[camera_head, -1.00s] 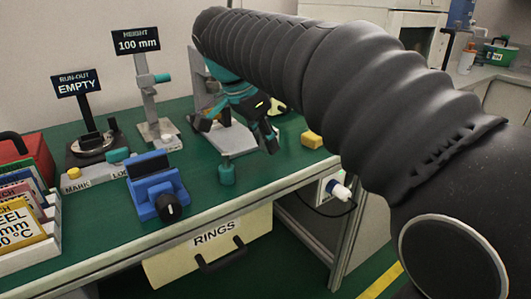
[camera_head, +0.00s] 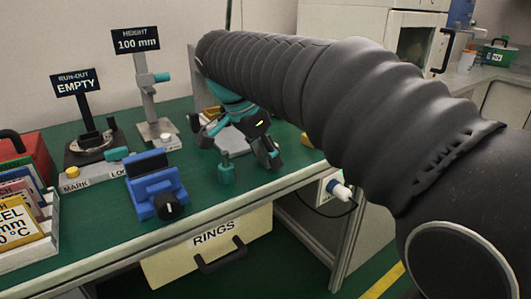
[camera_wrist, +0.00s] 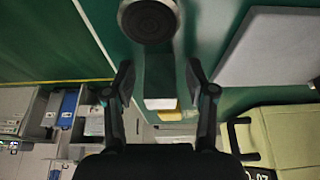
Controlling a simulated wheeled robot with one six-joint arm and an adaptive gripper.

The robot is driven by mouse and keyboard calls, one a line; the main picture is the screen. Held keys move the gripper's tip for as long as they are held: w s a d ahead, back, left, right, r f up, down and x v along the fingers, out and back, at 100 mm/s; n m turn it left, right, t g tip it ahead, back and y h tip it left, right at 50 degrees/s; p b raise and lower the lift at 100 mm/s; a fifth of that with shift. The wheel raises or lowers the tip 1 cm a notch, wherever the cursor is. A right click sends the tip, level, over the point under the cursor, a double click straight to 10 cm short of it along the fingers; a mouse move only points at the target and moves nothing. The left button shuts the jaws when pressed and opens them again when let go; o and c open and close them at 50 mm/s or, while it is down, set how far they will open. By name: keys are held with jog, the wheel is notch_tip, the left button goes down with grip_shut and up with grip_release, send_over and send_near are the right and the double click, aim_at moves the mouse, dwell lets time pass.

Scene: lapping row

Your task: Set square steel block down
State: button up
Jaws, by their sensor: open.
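My gripper (camera_head: 238,148) is low over the green bench, close behind a small teal knobbed piece (camera_head: 227,168). In the wrist view my gripper (camera_wrist: 160,82) is open, with its two fingers well apart. A smooth greenish shape with a pale end (camera_wrist: 160,103) shows between the fingers. It may be the square steel block mirroring the bench, but I cannot tell for sure, nor whether it touches a finger. In the head view no steel block can be made out; my gripper and arm cover that spot.
A grey plate (camera_wrist: 275,48) lies beside the gripper. A blue vise-like fixture (camera_head: 156,185), the height stand (camera_head: 150,95) and the run-out stand (camera_head: 92,140) are to the left. The RINGS drawer (camera_head: 212,245) is below the front edge.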

jog(key=shift+r, duration=0.1)
jog(key=p+v, duration=0.2)
jog(key=v, duration=1)
jog(key=s+d+f+n+t+y, duration=0.3)
jog(key=s+d+f+n, duration=0.8)
jog(key=s+d+f, duration=0.7)
notch_tip(320, 180, down, 4)
jog(key=shift+d+r+y, duration=0.2)
jog(key=shift+d+y, duration=0.1)
jog(key=shift+d, duration=0.2)
